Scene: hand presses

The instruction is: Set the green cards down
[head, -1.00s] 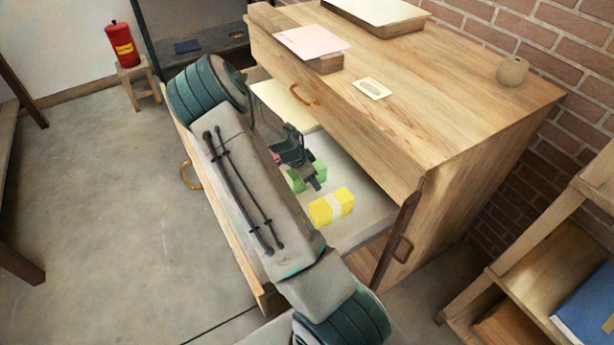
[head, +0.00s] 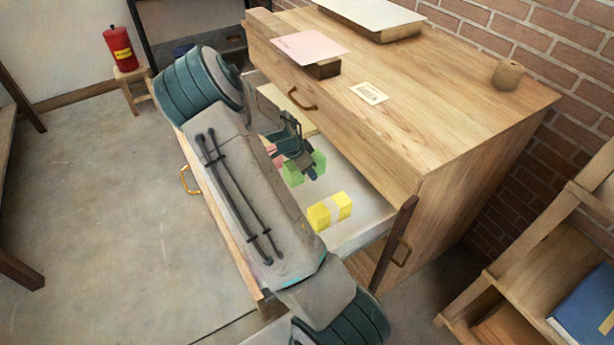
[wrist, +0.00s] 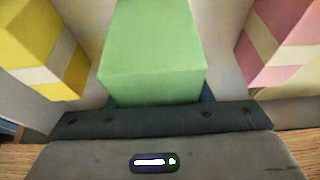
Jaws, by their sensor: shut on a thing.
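The green cards (head: 319,161) are a light green block inside the open drawer (head: 372,207) of the wooden cabinet. My gripper (head: 305,167) reaches down over them and is shut on them, with green showing on both sides of the fingers. In the wrist view the green cards (wrist: 152,68) fill the middle, beyond the dark gripper body. I cannot tell whether their underside touches the drawer floor.
A yellow pack with a pale band (head: 329,210) lies nearer in the drawer. A pink pack (head: 277,158) is partly hidden by my arm. The wrist view has yellow (wrist: 42,52) left and pink (wrist: 283,45) right of the green. Cabinet top overhangs the drawer's back.

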